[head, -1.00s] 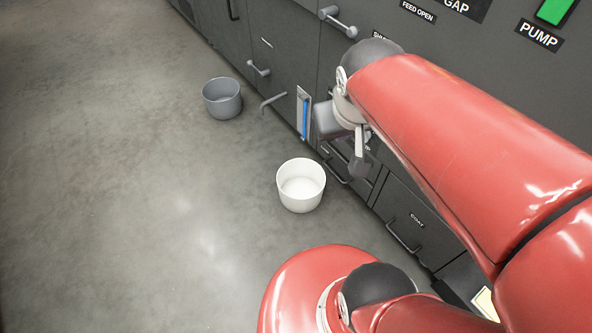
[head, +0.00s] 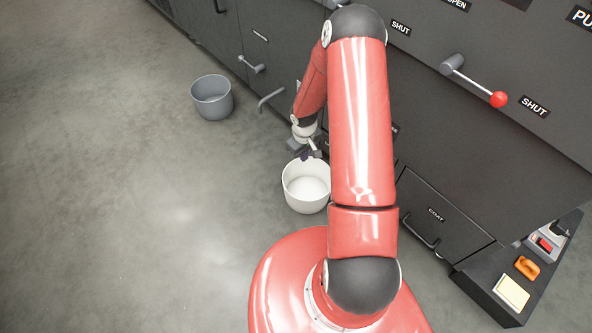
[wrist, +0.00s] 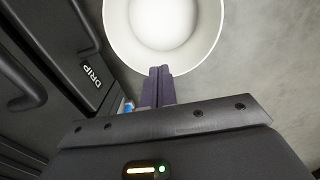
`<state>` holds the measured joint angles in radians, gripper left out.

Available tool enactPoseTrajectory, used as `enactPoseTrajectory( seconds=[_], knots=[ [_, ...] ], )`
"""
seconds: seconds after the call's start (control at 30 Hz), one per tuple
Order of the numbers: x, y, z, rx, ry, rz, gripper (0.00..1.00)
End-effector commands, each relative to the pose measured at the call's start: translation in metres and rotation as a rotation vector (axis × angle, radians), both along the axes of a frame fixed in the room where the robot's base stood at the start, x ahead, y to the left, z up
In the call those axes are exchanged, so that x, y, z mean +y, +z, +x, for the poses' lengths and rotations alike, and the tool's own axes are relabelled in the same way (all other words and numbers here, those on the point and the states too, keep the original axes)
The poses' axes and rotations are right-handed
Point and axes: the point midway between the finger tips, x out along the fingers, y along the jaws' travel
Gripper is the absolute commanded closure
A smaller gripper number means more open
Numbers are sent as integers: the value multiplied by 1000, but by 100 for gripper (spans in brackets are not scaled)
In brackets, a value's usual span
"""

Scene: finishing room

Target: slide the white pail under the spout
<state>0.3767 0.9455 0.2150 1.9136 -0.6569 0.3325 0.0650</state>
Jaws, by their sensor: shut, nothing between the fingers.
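The white pail (head: 306,190) stands upright and empty on the floor beside the dark cabinet front. In the wrist view the pail (wrist: 205,52) fills the top middle. My gripper (head: 308,156) is shut and empty at the pail's far rim; in the wrist view its fingertips (wrist: 158,72) overlap the rim, and I cannot tell whether they touch it. A grey spout (head: 271,97) sticks out of the cabinet, up and left of the pail. No pail stands directly below it.
A grey pail (head: 212,97) stands on the floor left of the spout. Cabinet handles (head: 420,235) stick out along the right. A low dark ledge (head: 480,298) with an orange object (head: 527,267) is at lower right. Open floor lies to the left.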

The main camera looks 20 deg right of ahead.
Motion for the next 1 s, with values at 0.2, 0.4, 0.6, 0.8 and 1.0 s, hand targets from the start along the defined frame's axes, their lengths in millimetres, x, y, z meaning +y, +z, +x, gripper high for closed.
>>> enactPoseTrajectory(
  seconds=[0.2, 0.4, 0.6, 0.8, 1.0],
  knots=[
    [4, -38, -7, 18, 10, 33, 100],
    [4, -67, -7, 21, 11, 33, 100],
    [4, -111, -8, 21, 11, 33, 100],
    [7, -136, 5, 14, 9, 34, 100],
    [14, -135, 26, 16, 9, 33, 100]
  ],
)
